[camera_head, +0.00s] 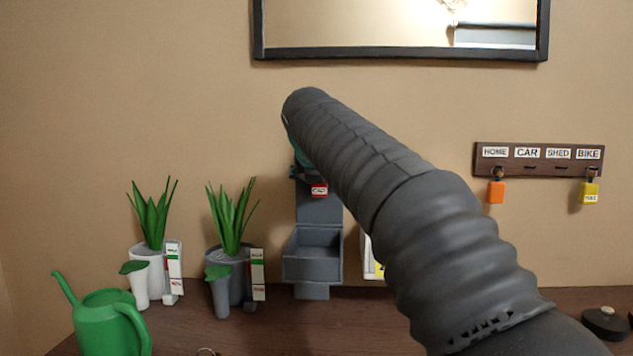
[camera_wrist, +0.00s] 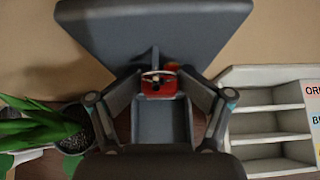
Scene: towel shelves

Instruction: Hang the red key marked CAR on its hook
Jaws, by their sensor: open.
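The red key marked CAR (camera_head: 319,190) hangs in front of a grey stand (camera_head: 313,263), above its open box. In the wrist view the red key (camera_wrist: 159,88), with its metal ring at the top, shows between the two fingers of my gripper (camera_wrist: 160,79). The gripper is open around the key; contact cannot be told. In the head view my arm hides most of the gripper. The dark hook rack (camera_head: 539,171) is on the wall at the right, labelled HOME, CAR, SHED and BIKE. The place under the CAR label (camera_head: 527,153) holds no key.
An orange key (camera_head: 496,192) hangs under HOME and a yellow one (camera_head: 590,194) under BIKE. Two potted plants (camera_head: 149,270) (camera_head: 226,274) and a green watering can (camera_head: 109,323) stand at left. A white shelf unit (camera_wrist: 267,137) is right of the stand in the wrist view.

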